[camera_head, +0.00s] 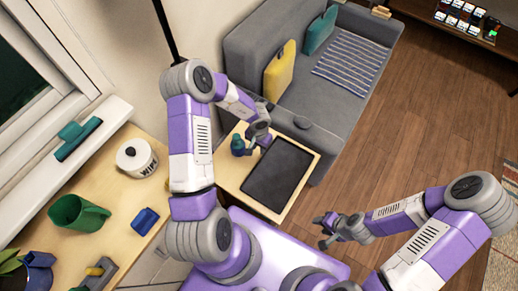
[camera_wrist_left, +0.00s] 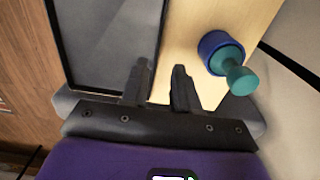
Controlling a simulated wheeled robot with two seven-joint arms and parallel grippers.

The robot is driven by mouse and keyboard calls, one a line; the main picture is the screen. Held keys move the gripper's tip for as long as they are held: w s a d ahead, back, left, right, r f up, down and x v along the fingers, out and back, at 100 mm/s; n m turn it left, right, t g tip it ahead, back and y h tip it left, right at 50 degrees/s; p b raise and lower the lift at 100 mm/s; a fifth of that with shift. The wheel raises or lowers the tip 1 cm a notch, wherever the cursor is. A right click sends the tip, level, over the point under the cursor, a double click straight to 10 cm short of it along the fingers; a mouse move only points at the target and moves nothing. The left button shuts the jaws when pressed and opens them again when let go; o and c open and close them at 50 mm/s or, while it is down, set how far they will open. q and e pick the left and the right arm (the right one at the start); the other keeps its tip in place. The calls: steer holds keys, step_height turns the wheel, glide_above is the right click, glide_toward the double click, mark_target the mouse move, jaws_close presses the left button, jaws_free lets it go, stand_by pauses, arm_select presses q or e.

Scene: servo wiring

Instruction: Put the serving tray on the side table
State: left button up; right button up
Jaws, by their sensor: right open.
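The dark rectangular serving tray (camera_head: 278,175) lies flat on the light wooden side table (camera_head: 232,178) beside the sofa. My left gripper (camera_head: 263,140) is at the tray's far left edge. In the left wrist view the tray (camera_wrist_left: 105,40) is at upper left, and the fingers of my left gripper (camera_wrist_left: 162,82) are apart with a visible gap, on either side of the tray's edge line. Whether they touch the rim I cannot tell. My right gripper (camera_head: 326,228) is open and empty, to the right of the table, over the floor.
A blue and teal object (camera_head: 239,146) stands on the table left of the tray; it also shows in the left wrist view (camera_wrist_left: 228,62). A grey sofa (camera_head: 335,105) stands behind. A counter at left holds a green mug (camera_head: 78,213) and a white canister (camera_head: 136,158).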

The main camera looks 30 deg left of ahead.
arm_select(q)
steer(key=s+d+f+n+h, duration=0.2)
steer(key=s+d+n+h, duration=0.1)
steer(key=s+d, duration=1.1)
steer(key=shift+s+d+h, duration=0.3)
steer(key=shift+s+h, duration=0.2)
steer(key=shift+s, duration=0.4)
steer(key=shift+n+t, duration=0.3)
